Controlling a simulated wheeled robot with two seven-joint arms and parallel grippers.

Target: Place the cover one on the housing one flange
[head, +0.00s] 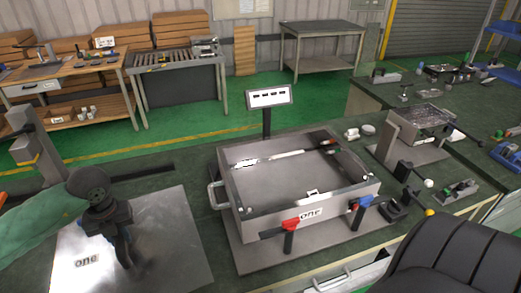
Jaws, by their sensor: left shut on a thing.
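The cover one (168,230) is a flat grey metal plate with a "one" label, at the lower left of the head view. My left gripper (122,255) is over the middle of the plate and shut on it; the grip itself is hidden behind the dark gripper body. I cannot tell whether the plate touches the bench. The housing one (252,222) is an open-topped grey metal box with a "one" label on its front, right of the plate. Its rim flange (334,200) is bare, and the cover is apart from it. My right gripper is not in view.
A smaller metal box (425,120) and fixtures lie to the right.

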